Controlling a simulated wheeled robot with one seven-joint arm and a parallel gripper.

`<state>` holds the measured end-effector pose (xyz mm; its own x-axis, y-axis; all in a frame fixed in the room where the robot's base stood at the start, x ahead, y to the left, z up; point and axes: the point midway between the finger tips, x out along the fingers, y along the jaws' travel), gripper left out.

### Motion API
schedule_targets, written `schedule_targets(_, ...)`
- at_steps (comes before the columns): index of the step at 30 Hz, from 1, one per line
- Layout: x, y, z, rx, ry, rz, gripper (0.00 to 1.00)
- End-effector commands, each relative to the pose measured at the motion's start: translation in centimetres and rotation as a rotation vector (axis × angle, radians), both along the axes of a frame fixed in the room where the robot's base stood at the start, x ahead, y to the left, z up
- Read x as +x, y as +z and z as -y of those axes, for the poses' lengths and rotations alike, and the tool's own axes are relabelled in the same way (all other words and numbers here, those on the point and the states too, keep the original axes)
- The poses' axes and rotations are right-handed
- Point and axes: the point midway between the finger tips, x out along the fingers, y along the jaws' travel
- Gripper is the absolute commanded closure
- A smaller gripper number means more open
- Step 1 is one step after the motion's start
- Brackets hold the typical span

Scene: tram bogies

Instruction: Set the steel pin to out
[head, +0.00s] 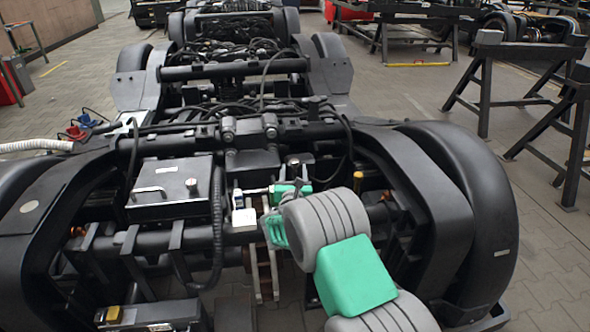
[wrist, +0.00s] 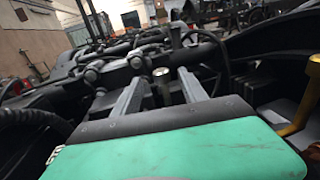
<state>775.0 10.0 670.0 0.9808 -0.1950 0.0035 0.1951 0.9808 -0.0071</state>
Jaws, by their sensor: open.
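An upright pin with a bright, round metal top (wrist: 162,76) stands between the two fingers of my gripper (wrist: 157,78) in the wrist view; it looks like the steel pin. The fingers are apart, and I see no contact with the pin. Its lower part is hidden by my gripper. In the head view, my green gripper (head: 288,190) is over the middle of the near bogie, and a short upright piece (head: 293,166) just beyond it seems to be the same pin. My grey and green arm hides what is below and to the right.
The black bogie frame (head: 440,190) surrounds the work area. A dark box with a handle (head: 172,187) and a thick black hose (head: 217,215) lie left of my gripper. Black trestles (head: 485,90) stand on the floor at right.

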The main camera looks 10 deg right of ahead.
Motion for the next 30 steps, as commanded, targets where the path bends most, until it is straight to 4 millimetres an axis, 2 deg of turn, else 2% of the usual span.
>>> schedule_targets(6, 4.2, -0.2, 1.0, 0.005, -0.002, 0.000, 0.50)
schedule_targets(9, 5.5, -0.1, 1.3, 0.006, -0.003, -0.001, 0.50)
schedule_targets(12, 6.1, 0.1, 1.3, 0.006, 0.000, -0.001, 0.50)
schedule_targets(19, 6.2, 0.1, 1.3, 0.006, 0.000, -0.002, 0.50)
schedule_targets(30, 6.1, 0.1, 1.3, 0.007, 0.000, -0.002, 0.81)
